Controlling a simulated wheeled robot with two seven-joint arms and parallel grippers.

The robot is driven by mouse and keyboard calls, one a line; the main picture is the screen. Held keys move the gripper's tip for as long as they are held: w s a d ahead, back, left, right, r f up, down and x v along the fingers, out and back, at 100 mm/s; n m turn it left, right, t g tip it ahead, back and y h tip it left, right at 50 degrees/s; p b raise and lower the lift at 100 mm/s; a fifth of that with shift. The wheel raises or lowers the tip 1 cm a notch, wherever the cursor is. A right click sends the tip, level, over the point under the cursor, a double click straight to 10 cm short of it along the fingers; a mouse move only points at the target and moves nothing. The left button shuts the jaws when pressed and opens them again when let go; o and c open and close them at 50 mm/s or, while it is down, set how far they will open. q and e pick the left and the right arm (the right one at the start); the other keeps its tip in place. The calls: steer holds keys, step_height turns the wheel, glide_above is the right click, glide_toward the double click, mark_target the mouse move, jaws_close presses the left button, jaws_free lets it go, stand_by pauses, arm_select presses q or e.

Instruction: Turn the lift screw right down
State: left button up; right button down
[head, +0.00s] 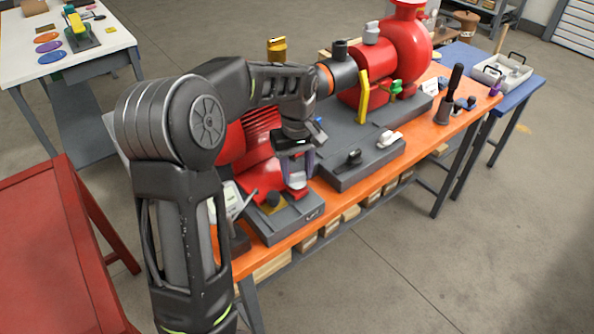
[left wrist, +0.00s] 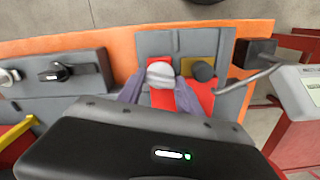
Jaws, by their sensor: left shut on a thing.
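The lift screw shows a pale grey round head in the left wrist view (left wrist: 160,73), over a red foot of the motor (left wrist: 162,99). In the head view the pale head (head: 297,180) sits low between the fingers of my left gripper (head: 297,172), which points down at the near end of the skid. The gripper is shut on the head, with one purple-grey finger on each side. The screw's shaft is hidden, so its height cannot be told. My right gripper is in neither view.
A dark knob on a yellow block (head: 272,202) stands close beside the gripper. The red finned motor (head: 262,142) is behind it. A grey base plate (head: 352,176) with a black handle (head: 350,158) lies to the right. A yellow lever (head: 363,97) stands farther back.

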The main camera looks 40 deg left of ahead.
mark_target(297, 174)
arm_select(q)
steer(key=shift+n, duration=1.7)
steer(key=o, duration=1.4)
steer(key=shift+r, duration=0.1)
step_height(297, 174, up, 8)
steer(key=shift+f+b, duration=0.2)
steer(key=shift+b, duration=0.15)
